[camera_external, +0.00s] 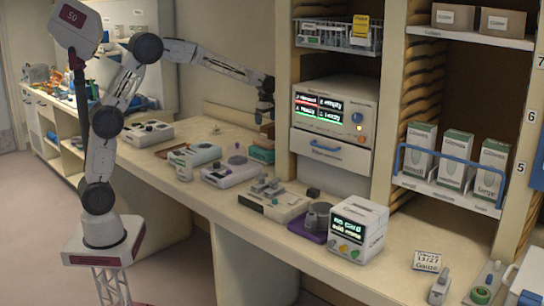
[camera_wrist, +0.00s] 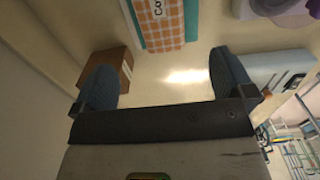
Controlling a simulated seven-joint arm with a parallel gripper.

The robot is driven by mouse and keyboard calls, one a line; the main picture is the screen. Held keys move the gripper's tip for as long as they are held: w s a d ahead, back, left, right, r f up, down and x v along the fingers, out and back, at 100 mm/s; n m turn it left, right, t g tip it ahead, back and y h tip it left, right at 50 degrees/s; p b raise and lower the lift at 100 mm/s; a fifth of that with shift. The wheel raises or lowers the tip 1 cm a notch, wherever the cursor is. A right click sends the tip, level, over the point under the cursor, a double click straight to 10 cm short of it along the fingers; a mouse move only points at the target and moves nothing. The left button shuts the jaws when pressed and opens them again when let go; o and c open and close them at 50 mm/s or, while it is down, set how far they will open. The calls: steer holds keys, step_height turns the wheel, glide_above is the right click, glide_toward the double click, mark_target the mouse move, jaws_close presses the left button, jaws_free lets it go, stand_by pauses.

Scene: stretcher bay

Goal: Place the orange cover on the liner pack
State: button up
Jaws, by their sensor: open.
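An orange-and-white checked piece (camera_wrist: 163,18), which looks like the orange cover, lies over a teal item (camera_wrist: 133,14) at the top edge of the wrist view. Its white label is cut off after "Co". In the external view a small teal block with an orange-brown top (camera_external: 262,148) sits on the counter below my gripper (camera_external: 266,113). I cannot tell whether the teal item is the liner pack. My gripper (camera_wrist: 165,82) is open with nothing between its fingers, above the counter and apart from the checked piece.
A brown box (camera_wrist: 107,66) stands close to the left finger in the wrist view. A lit display cabinet (camera_external: 333,120) is right of my gripper.

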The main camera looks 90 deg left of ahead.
steer(key=s+d+r+m, duration=0.35)
steer(key=s+d, duration=0.25)
steer(key=d, duration=0.3)
steer(key=s+d+r+m+t, duration=0.1)
steer(key=s+d+r+m, duration=0.1)
steer(key=s+d+m, duration=0.6)
steer(key=s+d+r+m, duration=0.25)
steer(key=s+d, duration=0.25)
steer(key=d, duration=0.6)
steer(key=s+d+f+m, duration=0.2)
steer(key=s+d+m, duration=0.2)
steer(key=s, duration=0.5)
steer(key=s+d+f+m+t, duration=0.1)
steer(key=s+d+m, duration=0.3)
steer(key=s, duration=0.5)
steer(key=s+d+f+m, duration=0.3)
steer(key=s+d+m, duration=0.2)
steer(key=s+d, duration=0.2)
steer(key=shift+s+d+t, duration=0.3)
steer(key=shift+s+d, duration=0.1)
steer(key=shift+s, duration=0.75)
